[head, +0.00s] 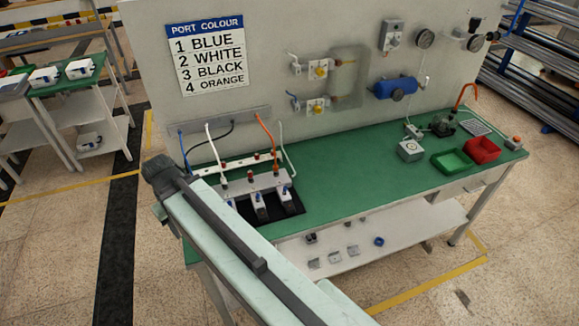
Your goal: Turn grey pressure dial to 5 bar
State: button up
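A small grey box with a round pale dial face (410,148) stands on the green bench top, right of the middle. It looks like the grey pressure dial; its markings and setting are too small to read. A pale arm link of mine crosses from the bottom middle to the left end of the bench, far from the dial. My gripper's fingers do not show in this view.
Left on the green bench (335,165) is a valve block (258,184) with coloured hoses. The bench middle is clear.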

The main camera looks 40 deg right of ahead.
aim_at(393, 42)
jog(key=z, duration=1.5)
jog(key=k, duration=1.15)
jog(key=u, duration=0.55)
jog(key=i, duration=1.45)
jog(key=k, duration=0.45)
